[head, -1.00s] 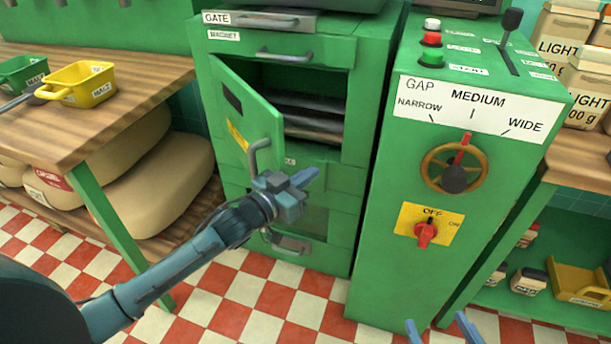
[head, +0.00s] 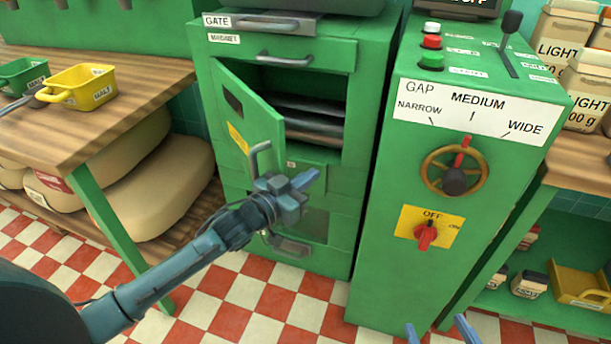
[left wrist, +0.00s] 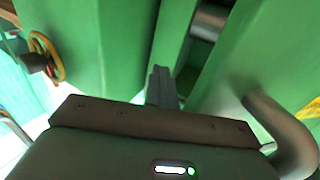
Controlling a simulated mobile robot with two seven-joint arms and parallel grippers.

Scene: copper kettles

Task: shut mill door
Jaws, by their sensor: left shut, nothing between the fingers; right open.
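The green mill door (head: 246,118) stands ajar, hinged at its left side, with a grey bar handle (head: 257,160) on its outer face. Behind it the dark opening (head: 315,110) shows grey shelves or rollers. My left gripper (head: 306,180) is shut and empty, in front of the mill just right of the door's free edge and below its handle. In the left wrist view the shut fingers (left wrist: 160,85) point toward the gap by the door, with the handle (left wrist: 280,130) at the right. My right gripper (head: 440,330) is open at the bottom edge, only its fingertips showing.
The control cabinet (head: 370,270) with handwheel (head: 455,170) and red switch (head: 426,235) stands right of the mill. A wooden table (head: 140,95) with yellow (head: 80,86) and green scoops is at left, sacks (head: 155,185) beneath it. The checkered floor in front is open.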

